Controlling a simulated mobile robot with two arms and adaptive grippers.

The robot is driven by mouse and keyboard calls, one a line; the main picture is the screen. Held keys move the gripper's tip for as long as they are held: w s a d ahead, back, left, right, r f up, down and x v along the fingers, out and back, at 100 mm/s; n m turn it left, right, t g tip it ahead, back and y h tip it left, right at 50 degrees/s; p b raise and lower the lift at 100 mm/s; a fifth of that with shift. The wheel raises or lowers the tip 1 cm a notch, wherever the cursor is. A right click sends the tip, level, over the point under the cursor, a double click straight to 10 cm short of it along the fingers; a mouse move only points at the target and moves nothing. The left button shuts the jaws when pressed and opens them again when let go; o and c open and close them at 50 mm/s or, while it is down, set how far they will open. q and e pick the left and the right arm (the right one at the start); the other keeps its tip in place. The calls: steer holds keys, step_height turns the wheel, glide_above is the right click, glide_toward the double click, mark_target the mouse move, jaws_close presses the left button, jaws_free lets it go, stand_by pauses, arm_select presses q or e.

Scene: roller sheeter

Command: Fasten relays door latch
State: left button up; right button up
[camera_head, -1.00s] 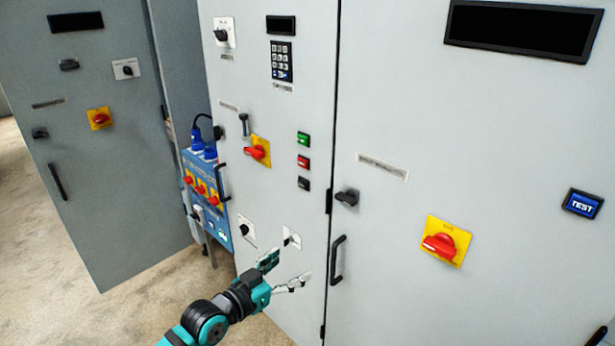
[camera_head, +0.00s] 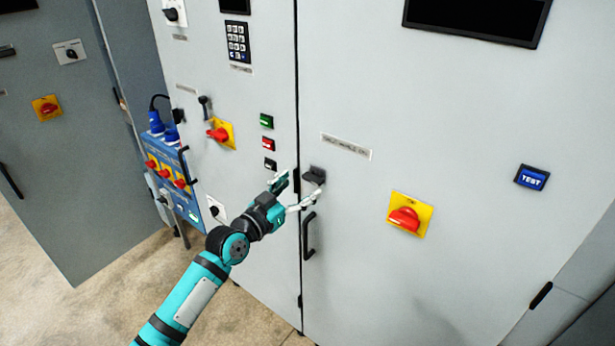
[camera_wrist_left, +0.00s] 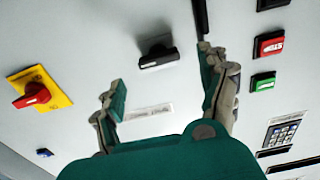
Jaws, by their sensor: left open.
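The door latch, a small black turn handle (camera_head: 314,176), sits near the left edge of the large grey right-hand door (camera_head: 350,265), below and left of a small label. It also shows in the left wrist view (camera_wrist_left: 159,55), just beyond the fingertips. My left gripper (camera_head: 296,189) is in front of the door seam, close beside the latch. In the left wrist view its fingers (camera_wrist_left: 163,78) are spread, with nothing between them, and the latch appears ahead of the gap. I cannot tell whether a finger touches it. My right gripper is not in view.
A black pull handle (camera_head: 309,236) is just below the latch. A red rotary switch on a yellow plate (camera_head: 408,214) and a blue TEST button (camera_head: 531,177) are to the right. Green, red and black buttons (camera_head: 268,143) are on the left door.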

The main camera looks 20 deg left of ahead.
mark_target(310, 179)
arm_select(q)
steer(key=x, duration=0.2)
steer(key=shift+w+d, duration=0.15)
steer(key=shift+w, duration=0.2)
steer(key=shift+w+d, duration=0.15)
steer(key=shift+w, duration=0.4)
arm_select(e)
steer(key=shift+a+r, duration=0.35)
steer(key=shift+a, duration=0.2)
arm_select(q)
steer(key=shift+c, duration=0.4)
steer(key=c, duration=1.1)
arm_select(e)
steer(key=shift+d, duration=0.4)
